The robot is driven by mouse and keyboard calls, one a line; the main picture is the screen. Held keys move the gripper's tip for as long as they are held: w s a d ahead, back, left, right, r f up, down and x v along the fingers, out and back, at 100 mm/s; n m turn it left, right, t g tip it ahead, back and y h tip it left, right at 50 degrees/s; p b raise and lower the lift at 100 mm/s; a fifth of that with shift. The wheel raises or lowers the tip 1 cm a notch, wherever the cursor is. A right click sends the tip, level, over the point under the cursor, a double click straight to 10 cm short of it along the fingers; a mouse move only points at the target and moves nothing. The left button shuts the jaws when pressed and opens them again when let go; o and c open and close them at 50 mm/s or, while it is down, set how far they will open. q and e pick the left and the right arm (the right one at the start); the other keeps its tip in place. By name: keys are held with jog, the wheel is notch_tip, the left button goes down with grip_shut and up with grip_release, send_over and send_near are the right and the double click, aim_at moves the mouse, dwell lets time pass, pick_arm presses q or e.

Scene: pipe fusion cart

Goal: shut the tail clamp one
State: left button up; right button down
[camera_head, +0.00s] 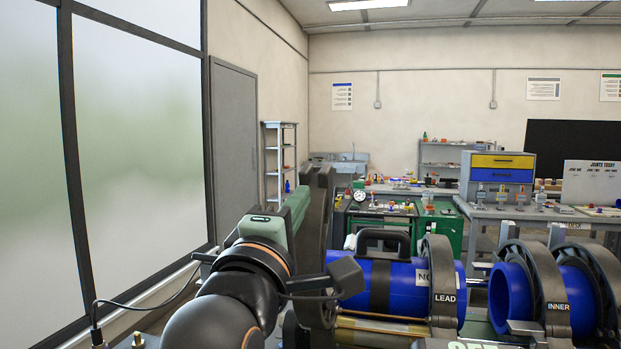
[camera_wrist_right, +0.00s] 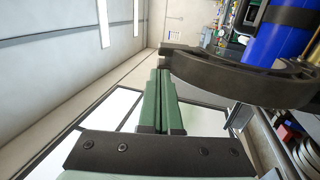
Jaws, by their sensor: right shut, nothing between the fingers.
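A dark curved clamp half (camera_head: 318,240), which I take to be tail clamp one, stands edge-on at the left end of the blue pipe (camera_head: 400,286) in the head view. It rises well above the pipe and appears raised; its label and hinge are hidden. In the wrist view the dark curved clamp (camera_wrist_right: 245,78) crosses at the upper right beside the blue pipe. My right gripper (camera_head: 299,200) is just left of the clamp's upper part. Its green fingers (camera_wrist_right: 162,62) are together and empty, close by the clamp's end; I cannot tell if they touch. My left gripper is out of view.
The clamp marked LEAD (camera_head: 444,280) sits around the blue pipe, with a black handle (camera_head: 383,237) beside it. The clamp marked INNER (camera_head: 553,290) is farther right. A window wall (camera_head: 140,150) is at left. Workbenches and a blue-yellow drawer unit (camera_head: 498,176) stand behind.

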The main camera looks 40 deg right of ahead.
aim_at(315, 176)
jog(key=x, duration=0.5)
jog(key=shift+w+d+r+p, duration=0.1)
jog(key=shift+w+d+p, duration=0.15)
jog(key=shift+p, duration=0.15)
jog(key=shift+d, duration=0.1)
